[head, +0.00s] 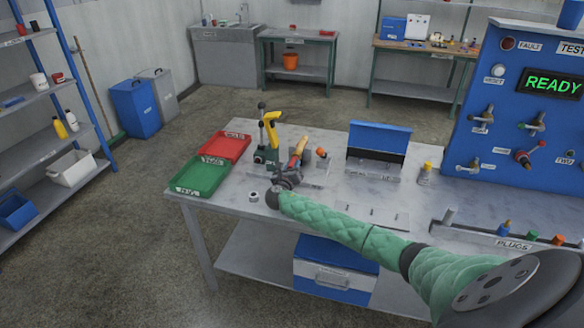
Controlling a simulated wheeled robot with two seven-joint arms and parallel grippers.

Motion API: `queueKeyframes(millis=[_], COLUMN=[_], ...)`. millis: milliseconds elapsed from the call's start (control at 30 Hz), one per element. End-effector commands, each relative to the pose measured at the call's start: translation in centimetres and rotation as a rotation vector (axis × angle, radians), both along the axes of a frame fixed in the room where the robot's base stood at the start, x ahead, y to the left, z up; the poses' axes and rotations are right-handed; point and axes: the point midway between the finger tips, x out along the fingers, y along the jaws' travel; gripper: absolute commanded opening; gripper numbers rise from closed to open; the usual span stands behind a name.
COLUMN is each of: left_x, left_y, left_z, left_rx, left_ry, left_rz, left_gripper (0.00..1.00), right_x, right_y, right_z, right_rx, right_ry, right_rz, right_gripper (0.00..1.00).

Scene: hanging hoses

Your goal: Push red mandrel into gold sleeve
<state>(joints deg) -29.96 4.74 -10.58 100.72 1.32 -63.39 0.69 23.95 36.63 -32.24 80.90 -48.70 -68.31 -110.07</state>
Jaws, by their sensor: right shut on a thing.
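My right gripper (291,177), on the green-padded arm from the right, is low over the workbench near a small grey fixture (316,176). It is shut on an orange-gold piece (298,149) that rises from its fingers. This piece has gold and reddish parts, but it is too small to tell sleeve from mandrel. Just right of it stands an orange-red tipped piece (321,152) with a dark body; it may be the red mandrel. Whether the two pieces touch is unclear. My left gripper is not in view.
A green-and-black stand with a yellow lever (270,130) is close on the left. Red (225,147) and green (200,176) trays lie beyond it. A blue box (379,138) stands right, before the blue test panel (530,110). A small nut (253,196) lies near the front edge.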

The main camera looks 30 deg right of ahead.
Motion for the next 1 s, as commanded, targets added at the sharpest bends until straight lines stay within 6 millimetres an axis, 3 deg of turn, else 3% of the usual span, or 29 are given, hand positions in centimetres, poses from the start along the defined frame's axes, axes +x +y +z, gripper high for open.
queueKeyframes(millis=[1000], left_x=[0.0], left_y=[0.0], left_z=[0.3], left_rx=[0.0], left_ry=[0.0], left_rz=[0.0], left_gripper=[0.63], right_x=[0.57], right_y=[-0.75], right_z=[0.07], right_rx=[-0.001], right_ry=[-0.001], right_rz=[-0.002], right_gripper=[0.02])
